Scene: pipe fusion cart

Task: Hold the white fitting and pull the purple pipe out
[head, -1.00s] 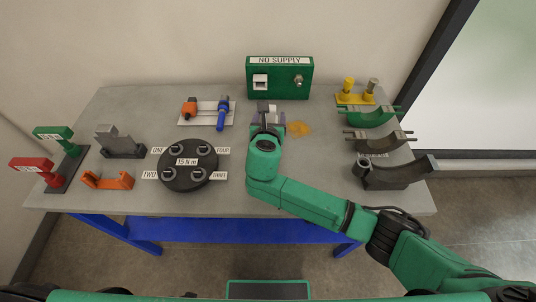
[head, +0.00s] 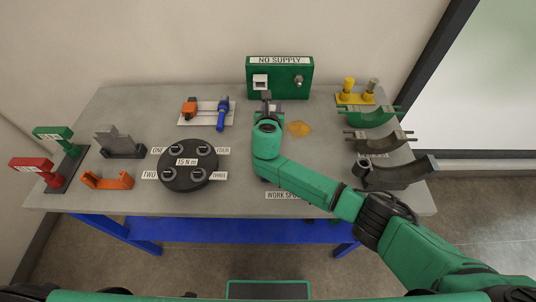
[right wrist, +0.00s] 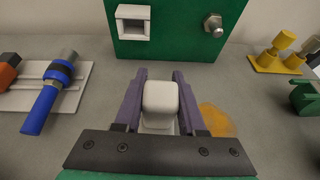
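My right gripper (right wrist: 160,104) stands at the back middle of the table, pointing toward the green supply box; in the head view (head: 266,104) my wrist covers most of it. In the right wrist view its two purple-grey fingers reach forward on either side of a white rounded block, likely the white fitting (right wrist: 160,97). The block fills most of the space between them; whether the fingers touch it is unclear. A separate purple pipe cannot be made out. A dark grey piece (head: 266,95) shows just past the fingertips in the head view. My left gripper is out of view.
The green NO SUPPLY box (head: 280,78) stands close behind. A white board (head: 207,111) with blue and orange pieces lies to the left, an orange patch (head: 299,128) to the right. A black disc (head: 188,181) is front left; curved cradles (head: 395,172) line the right.

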